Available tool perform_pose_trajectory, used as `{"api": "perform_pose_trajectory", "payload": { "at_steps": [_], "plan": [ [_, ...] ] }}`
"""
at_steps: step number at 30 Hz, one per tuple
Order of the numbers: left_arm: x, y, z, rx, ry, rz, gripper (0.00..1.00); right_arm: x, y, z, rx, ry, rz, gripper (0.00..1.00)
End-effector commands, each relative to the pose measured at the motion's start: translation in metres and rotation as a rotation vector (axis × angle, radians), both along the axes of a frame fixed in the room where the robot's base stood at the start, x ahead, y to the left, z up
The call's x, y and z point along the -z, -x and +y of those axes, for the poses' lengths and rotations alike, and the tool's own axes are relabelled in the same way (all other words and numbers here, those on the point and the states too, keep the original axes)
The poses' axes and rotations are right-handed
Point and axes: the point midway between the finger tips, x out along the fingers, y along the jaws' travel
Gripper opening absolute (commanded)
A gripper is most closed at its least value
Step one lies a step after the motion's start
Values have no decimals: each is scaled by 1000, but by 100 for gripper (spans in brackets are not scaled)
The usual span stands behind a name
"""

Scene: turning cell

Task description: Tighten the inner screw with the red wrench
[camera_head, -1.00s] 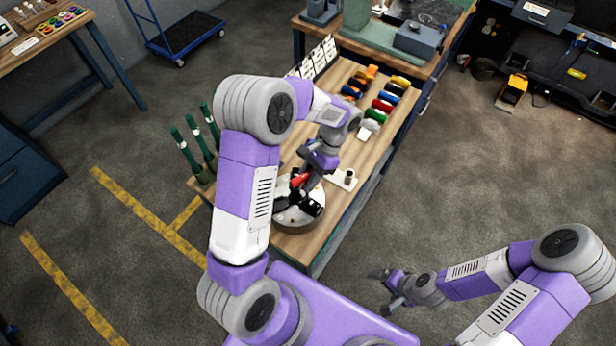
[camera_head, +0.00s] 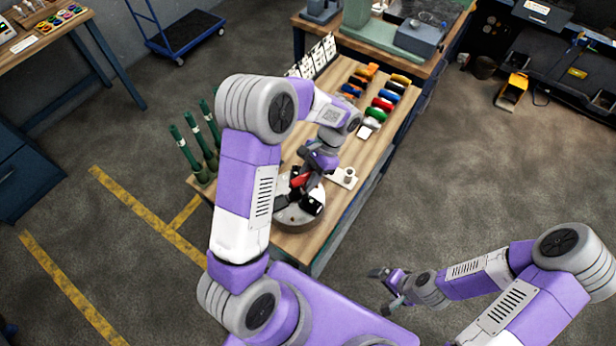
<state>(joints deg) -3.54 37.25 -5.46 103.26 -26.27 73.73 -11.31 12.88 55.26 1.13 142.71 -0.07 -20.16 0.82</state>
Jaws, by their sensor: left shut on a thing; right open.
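My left gripper (camera_head: 306,174) is over the round grey chuck (camera_head: 292,215) at the near end of the wooden bench. It is shut on the red wrench (camera_head: 299,180), of which only a short red piece shows. The wrench's tip and the inner screw are hidden by the gripper and the chuck's black jaws (camera_head: 313,203). I cannot tell whether the wrench touches the screw. My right gripper (camera_head: 386,286) is open and empty, low above the floor to the right of the bench.
A white plate with a small cylinder (camera_head: 348,175) lies right of the chuck.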

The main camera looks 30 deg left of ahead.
Motion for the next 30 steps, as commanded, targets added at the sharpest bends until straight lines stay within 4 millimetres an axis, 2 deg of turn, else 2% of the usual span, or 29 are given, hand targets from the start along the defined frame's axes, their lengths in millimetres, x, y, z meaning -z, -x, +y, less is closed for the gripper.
{"api": "perform_pose_trajectory", "payload": {
  "at_steps": [3, 9, 17, 22, 30],
  "plan": [
    [0, 0, 0, 15, 0, 0, 0, 0, 0, 0, 0, 0, 0, 95],
    [0, 1, 0, 236, -1, 1, 0, -2, 0, 0, 0, 0, 0, 95],
    [0, 1, 0, 268, 0, 0, 0, -2, 0, 0, 0, 0, 0, 95],
    [0, 1, 0, 468, -1, 1, 0, -3, 0, 0, 0, 0, 0, 95],
    [0, 1, 0, 505, 0, 2, 0, -3, 0, 0, 0, 0, 0, 95]
  ]
}}
